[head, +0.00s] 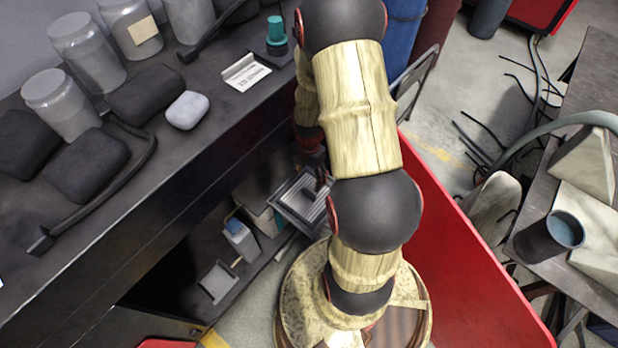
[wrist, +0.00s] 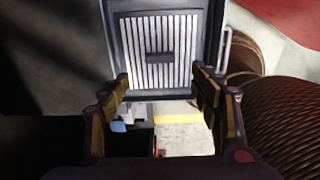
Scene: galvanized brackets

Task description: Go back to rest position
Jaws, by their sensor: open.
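My gripper (wrist: 160,78) is open in the wrist view, one finger on each side, with nothing between them. A grey tray with a ribbed floor (wrist: 117,45) lies ahead of the fingertips. A small dark piece (wrist: 160,57) lies on the ribs; I cannot tell if it is a bracket. In the head view the tray (head: 277,203) sits low beside the dark workbench, partly hidden by my arm. My gripper is mostly hidden behind my arm there.
The workbench (head: 200,105) on the left carries jars, dark pouches, a white block (head: 187,110) and a label card (head: 246,72). Small boxes (head: 240,238) stand on its lower shelf. A red panel (head: 470,270) rises right of my arm. A cluttered table (head: 590,100) stands far right.

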